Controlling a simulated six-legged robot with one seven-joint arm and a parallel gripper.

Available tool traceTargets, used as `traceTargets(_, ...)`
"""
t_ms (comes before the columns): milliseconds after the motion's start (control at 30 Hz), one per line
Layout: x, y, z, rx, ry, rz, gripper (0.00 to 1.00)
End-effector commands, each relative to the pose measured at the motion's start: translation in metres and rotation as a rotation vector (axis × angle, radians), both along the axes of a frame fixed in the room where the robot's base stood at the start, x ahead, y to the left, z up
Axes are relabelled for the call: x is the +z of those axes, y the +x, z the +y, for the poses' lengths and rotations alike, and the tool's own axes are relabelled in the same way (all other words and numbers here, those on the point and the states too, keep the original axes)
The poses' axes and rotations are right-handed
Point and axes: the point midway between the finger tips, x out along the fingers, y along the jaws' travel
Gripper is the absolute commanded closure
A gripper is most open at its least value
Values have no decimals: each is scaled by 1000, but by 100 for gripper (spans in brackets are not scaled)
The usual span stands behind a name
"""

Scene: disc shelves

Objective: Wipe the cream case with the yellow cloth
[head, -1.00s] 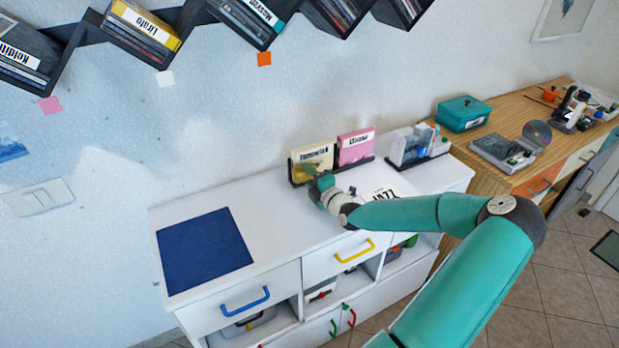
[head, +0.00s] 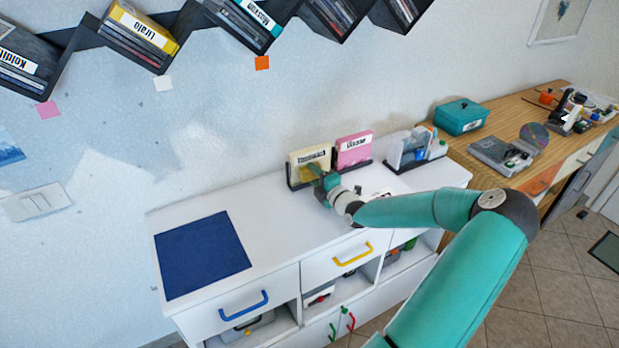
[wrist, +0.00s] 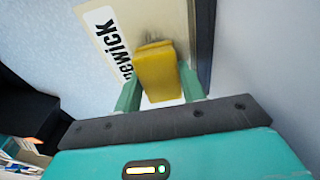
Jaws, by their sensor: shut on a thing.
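The cream case (head: 300,174) stands upright in a dark holder on the white cabinet, its label towards the top. In the wrist view the cream case (wrist: 172,20) fills the upper middle, with part of its white label at the left. My gripper (wrist: 160,88) is shut on the yellow cloth (wrist: 157,76), a folded pad between the green fingers. The cloth's far edge lies at the case's face and seems to touch it. A dark smudge shows on the case just beyond the cloth. In the head view my gripper (head: 318,175) is at the case's front.
A pink case (head: 354,152) stands right of the cream one, and a holder with bottles (head: 414,150) is further right. A blue mat (head: 203,254) lies on the cabinet's left. The white top between mat and cases is clear. Zigzag disc shelves (head: 180,25) hang above.

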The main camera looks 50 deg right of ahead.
Motion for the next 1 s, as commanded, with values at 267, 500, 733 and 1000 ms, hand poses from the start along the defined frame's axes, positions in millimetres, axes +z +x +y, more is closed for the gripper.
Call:
traceTargets(267,1,-3,-16,-1,-3,1,78)
traceTargets(500,0,-6,-30,-1,-2,-1,78)
traceTargets(733,1,-10,-40,-2,-4,0,78)
traceTargets(1000,1,-17,-57,-1,-2,-1,78)
